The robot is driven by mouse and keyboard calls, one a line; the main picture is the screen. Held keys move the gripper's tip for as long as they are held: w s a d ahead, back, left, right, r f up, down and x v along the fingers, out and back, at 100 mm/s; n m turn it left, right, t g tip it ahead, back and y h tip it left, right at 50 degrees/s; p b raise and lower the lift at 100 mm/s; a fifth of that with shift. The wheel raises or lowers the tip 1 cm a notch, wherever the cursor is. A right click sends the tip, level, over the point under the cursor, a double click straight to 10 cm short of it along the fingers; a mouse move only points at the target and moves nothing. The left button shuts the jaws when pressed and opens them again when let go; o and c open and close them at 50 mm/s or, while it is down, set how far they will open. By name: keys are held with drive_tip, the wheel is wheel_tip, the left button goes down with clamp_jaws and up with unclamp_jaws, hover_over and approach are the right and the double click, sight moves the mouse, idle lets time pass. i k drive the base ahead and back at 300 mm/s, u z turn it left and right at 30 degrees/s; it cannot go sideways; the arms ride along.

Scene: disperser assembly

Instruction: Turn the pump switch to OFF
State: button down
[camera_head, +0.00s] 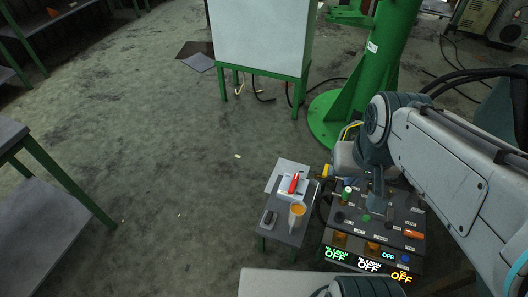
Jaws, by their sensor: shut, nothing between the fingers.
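The control box (345,226) stands at the lower right, with a dark sloped top carrying several small switches, knobs and labels. Lit signs reading OFF show on and around it: a green one (335,254), a white one (369,266), an orange one (401,276) and a small cyan one (388,254). I cannot tell which switch is the pump switch; the small labels are too small to read. My gripper (375,206) points down over the middle of the box top, shut and empty. It hides part of the panel, and contact with a switch cannot be told.
A small table (290,236) left of the box holds a red-handled item (294,182), an orange-topped cup (297,210) and a dark device (268,219). A green post (372,70) and a white cabinet (262,36) stand behind. Floor to the left is open.

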sight(293, 186)
drive_tip(key=z, duration=1.4)
drive_tip(key=k, duration=2.1)
drive_tip(key=u, duration=0.8)
drive_tip(key=i, duration=2.15)
drive_tip(key=u, duration=0.05)
